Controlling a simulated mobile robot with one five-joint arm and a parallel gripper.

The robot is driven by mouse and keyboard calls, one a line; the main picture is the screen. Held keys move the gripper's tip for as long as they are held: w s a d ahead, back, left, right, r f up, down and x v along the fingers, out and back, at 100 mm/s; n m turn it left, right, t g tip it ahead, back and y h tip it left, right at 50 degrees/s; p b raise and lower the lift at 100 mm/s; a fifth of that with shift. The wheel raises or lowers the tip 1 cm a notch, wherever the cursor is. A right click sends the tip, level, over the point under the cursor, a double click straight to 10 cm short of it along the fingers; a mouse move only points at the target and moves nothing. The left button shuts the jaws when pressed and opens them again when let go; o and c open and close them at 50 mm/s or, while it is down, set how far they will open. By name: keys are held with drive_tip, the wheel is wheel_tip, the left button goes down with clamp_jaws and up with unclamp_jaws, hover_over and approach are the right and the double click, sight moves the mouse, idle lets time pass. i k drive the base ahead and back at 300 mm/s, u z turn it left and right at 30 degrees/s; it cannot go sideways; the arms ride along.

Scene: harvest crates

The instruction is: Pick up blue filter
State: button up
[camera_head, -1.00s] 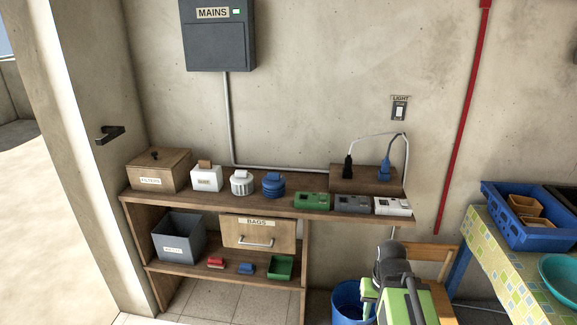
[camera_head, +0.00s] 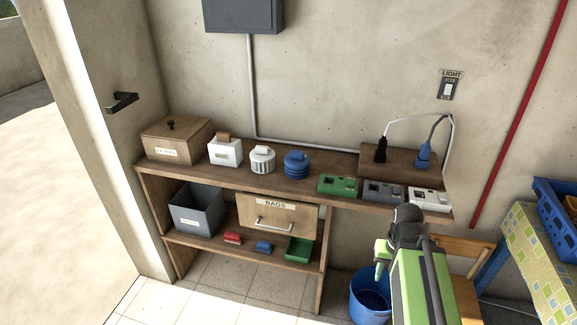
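The blue filter (camera_head: 297,166), a round ribbed piece, stands upright on the wooden top shelf (camera_head: 220,182). A similar white filter (camera_head: 262,160) stands just left of it, with a small gap between them. My gripper (camera_head: 381,262) is at the lower right, in front of the shelf unit and well apart from the blue filter. Only part of its green end shows beside the dark joint, so whether it is open or shut is unclear.
A lidded wooden box labelled filters (camera_head: 176,140) and a white box (camera_head: 225,150) stand to the left. Green (camera_head: 338,186), dark grey (camera_head: 383,191) and white (camera_head: 429,199) devices stand to the right. A blue bucket (camera_head: 369,300) and a wooden chair (camera_head: 468,250) are near my arm.

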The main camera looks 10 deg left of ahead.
sight(297, 164)
drive_tip(key=u, duration=4.2)
drive_tip(key=i, duration=0.1)
drive_tip(key=z, duration=1.95)
drive_tip(key=i, duration=2.2)
drive_tip(key=z, duration=1.65)
